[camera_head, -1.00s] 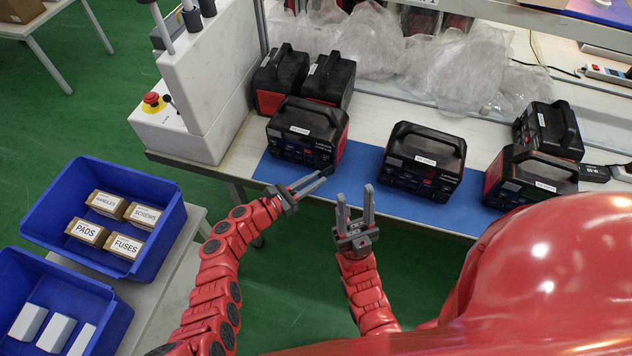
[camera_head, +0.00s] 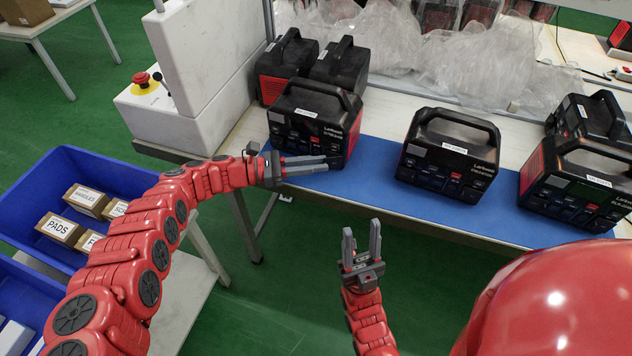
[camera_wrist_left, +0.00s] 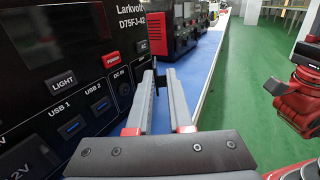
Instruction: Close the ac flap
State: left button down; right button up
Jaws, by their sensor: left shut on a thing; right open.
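The power station (camera_head: 315,125) is a black box with a top handle and red sides, standing on the blue mat at the left. Its front panel (camera_wrist_left: 60,70) fills the left of the wrist view, with LIGHT, POWER, USB and AC markings. My left gripper (camera_head: 326,164) lies across the lower front of this station. In the wrist view its fingertips (camera_wrist_left: 160,75) are beside the AC label, shut on a small dark piece, which seems to be the ac flap; the fingers mostly hide it. My right gripper (camera_head: 361,242) is open and empty, in front of the table edge.
Another power station (camera_head: 450,155) stands mid-mat, with more at the right (camera_head: 575,185) and behind. A white machine with a red emergency button (camera_head: 141,79) is at the left. Blue bins (camera_head: 105,165) hold small boxes. Crumpled plastic (camera_head: 450,65) lies behind. The blue mat (camera_head: 375,190) has free room between stations.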

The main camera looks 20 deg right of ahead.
pick_arm(q)
jog(key=shift+w+d+f+m+g+b, duration=0.1)
jog(key=shift+w+f+m+g+b, duration=0.3)
jog(key=shift+b, duration=2.05)
jog(key=shift+w+f+m+g+b, duration=0.1)
jog(key=shift+m+g+b, duration=0.5)
jog(key=shift+b, duration=1.85)
jog(key=shift+r+g+y+b, duration=0.3)
jog(key=shift+r+b, duration=0.05)
jog(key=shift+b, duration=0.45)
jog(key=shift+r, duration=0.1)
jog(key=c, duration=0.9)
grip_release()
jog(key=shift+w, duration=0.1)
jog(key=shift+r, duration=0.1)
